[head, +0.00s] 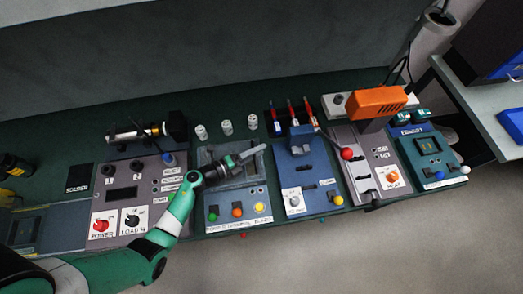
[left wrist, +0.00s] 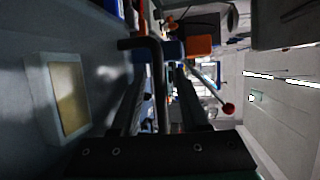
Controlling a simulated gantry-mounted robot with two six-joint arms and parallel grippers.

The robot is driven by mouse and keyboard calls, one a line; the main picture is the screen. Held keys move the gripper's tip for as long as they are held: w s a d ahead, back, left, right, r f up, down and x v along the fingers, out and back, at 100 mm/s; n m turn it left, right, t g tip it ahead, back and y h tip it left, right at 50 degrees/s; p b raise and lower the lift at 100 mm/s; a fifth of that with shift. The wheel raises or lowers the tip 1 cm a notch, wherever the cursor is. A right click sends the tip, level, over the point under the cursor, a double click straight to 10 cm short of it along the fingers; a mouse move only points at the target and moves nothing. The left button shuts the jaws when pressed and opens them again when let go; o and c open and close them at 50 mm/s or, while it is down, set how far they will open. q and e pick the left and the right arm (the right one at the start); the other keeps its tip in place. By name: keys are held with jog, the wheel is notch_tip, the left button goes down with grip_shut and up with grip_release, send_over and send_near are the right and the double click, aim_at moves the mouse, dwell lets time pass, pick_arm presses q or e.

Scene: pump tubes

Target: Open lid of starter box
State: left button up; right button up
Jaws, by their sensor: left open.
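A grey box panel (head: 237,206) with green, orange and yellow buttons stands in the middle of the bench row; which unit is the starter box is not readable. My left gripper (head: 236,162) reaches over its upper part and hides some of it. A light grey bar (head: 252,152) shows at the gripper's tip. In the left wrist view the fingers (left wrist: 158,105) stand apart, with a black bent handle-like bar (left wrist: 155,75) between them; whether they touch it is unclear. A flat grey surface with a pale framed window (left wrist: 68,95) lies beside the fingers.
To the left is a panel with red and black knobs (head: 118,222). To the right are a blue unit (head: 305,195), a lever with a red ball (head: 347,154) and an orange block (head: 378,100). Several white cylinders (head: 227,122) stand behind.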

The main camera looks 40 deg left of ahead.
pick_arm(q)
jog(key=shift+x, duration=0.9)
grip_shut()
dwell(0.8)
